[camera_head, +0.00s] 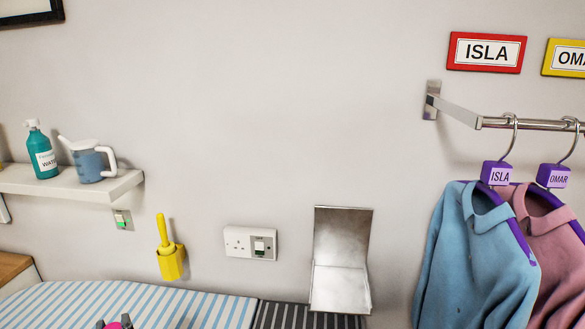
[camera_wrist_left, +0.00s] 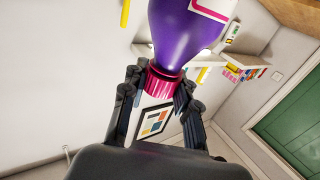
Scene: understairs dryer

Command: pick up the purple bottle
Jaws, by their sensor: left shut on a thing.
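The purple bottle (camera_wrist_left: 185,35) fills the top middle of the left wrist view, with a pink ribbed collar and cap and part of a white and pink label. My left gripper (camera_wrist_left: 165,85) is shut on the bottle at its pink cap, one dark finger on each side. In the head view only the tips of my left gripper (camera_head: 115,324) show at the bottom edge, with a bit of pink between them. The rest of the bottle is cut off there. My right gripper is not in view.
A striped ironing-board-like surface (camera_head: 190,304) lies along the bottom. A white shelf (camera_head: 75,187) holds a teal bottle (camera_head: 42,152) and a jug (camera_head: 90,163). A yellow brush holder (camera_head: 171,262), a socket (camera_head: 250,243) and a metal flap (camera_head: 342,259) are on the wall. Shirts (camera_head: 478,260) hang right.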

